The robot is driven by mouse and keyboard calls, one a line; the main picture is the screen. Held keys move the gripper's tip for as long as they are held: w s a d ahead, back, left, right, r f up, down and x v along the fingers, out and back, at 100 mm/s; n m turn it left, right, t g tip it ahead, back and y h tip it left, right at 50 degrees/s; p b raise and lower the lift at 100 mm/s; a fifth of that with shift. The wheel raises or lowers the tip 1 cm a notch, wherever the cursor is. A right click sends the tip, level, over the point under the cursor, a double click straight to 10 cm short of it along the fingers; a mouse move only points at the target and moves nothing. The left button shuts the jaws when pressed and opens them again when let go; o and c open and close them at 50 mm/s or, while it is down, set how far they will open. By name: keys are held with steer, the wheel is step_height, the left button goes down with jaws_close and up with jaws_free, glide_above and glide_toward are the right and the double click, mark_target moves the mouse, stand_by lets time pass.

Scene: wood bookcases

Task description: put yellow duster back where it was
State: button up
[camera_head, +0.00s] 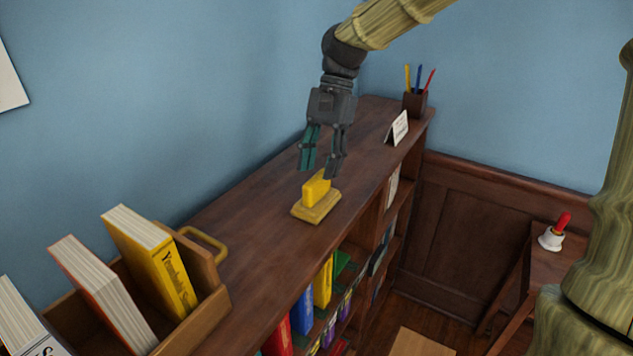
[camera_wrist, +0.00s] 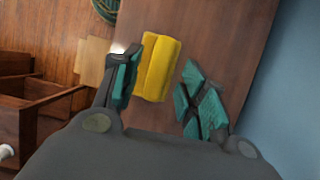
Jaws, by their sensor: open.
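In the wrist view the yellow duster (camera_wrist: 158,67) shows beyond my fingertips. My gripper (camera_head: 321,164) is above the duster, pointing down, with its fingers apart. The gripper (camera_wrist: 155,88) also shows in the wrist view, with nothing held between its fingers. The head view shows a small gap between the fingertips and the duster, though the exact distance is hard to tell.
A wooden book box (camera_head: 213,310) with several books stands at the near left of the top. A white card (camera_head: 397,129) and a pencil cup (camera_head: 415,103) stand at the far end. A bell with a red handle (camera_head: 553,235) sits on a side table at right.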

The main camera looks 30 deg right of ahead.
steer(key=b+v, duration=0.1)
steer(key=v, duration=0.6)
steer(key=shift+r, duration=0.25)
steer(key=shift+w, duration=0.1)
